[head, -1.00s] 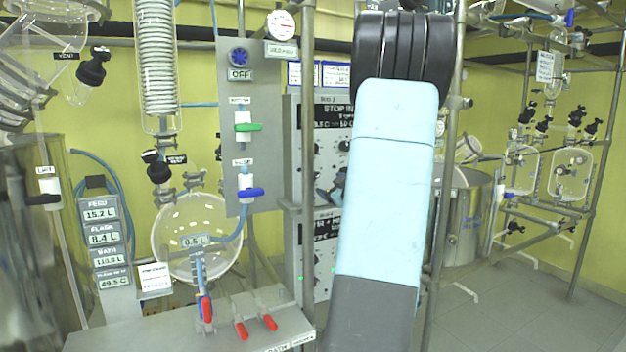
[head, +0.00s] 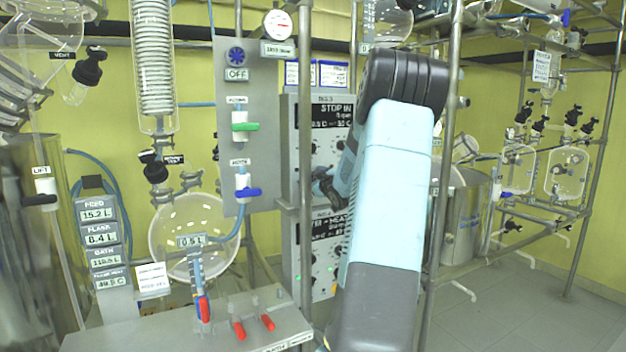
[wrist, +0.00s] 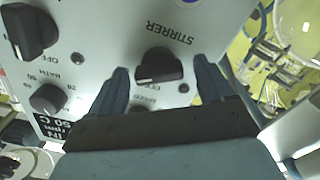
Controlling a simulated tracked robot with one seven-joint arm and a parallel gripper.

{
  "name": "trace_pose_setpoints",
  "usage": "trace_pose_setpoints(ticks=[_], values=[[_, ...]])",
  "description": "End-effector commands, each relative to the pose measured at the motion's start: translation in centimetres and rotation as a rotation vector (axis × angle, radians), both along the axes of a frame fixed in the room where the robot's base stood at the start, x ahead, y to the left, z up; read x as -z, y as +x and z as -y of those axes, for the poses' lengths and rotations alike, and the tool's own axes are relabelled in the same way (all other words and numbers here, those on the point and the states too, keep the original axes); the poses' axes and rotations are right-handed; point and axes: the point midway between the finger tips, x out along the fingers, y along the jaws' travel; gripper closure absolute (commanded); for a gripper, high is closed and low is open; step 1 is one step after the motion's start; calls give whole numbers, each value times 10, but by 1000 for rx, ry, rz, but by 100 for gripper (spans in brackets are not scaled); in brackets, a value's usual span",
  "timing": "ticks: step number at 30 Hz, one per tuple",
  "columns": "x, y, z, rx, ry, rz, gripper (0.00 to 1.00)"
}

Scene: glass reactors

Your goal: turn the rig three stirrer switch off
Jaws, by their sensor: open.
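In the wrist view the stirrer switch (wrist: 158,66), a black knob under an upside-down STIRRER label on a pale panel (wrist: 105,40), sits between my fingers. My gripper (wrist: 161,72) is open, one finger on each side of the knob. I cannot tell whether either finger touches it. The knob's lower part is close to my gripper's palm, and its set position is hard to read. In the head view the rig three control box (head: 325,112), marked NO.3, stands behind the frame posts. My gripper (head: 324,186) shows dark and partly hidden at its lower right.
Another black switch (wrist: 30,32) marked OFF and a small bath knob (wrist: 48,98) are beside the stirrer switch. A second control box (head: 317,262) is below rig three's. A metal post (head: 306,150) stands in front of the boxes. Glassware (head: 195,232) is left.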

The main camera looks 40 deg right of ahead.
Motion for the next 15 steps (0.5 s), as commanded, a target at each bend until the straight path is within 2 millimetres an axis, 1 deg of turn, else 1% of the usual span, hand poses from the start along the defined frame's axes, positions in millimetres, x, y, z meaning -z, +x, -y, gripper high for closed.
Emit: trace_pose_setpoints(ticks=[2, 3, 15], values=[[0, 0, 0, 0, 0, 0, 19], [0, 0, 0, 0, 0, 0, 21], [0, 0, 0, 0, 0, 0, 59]])
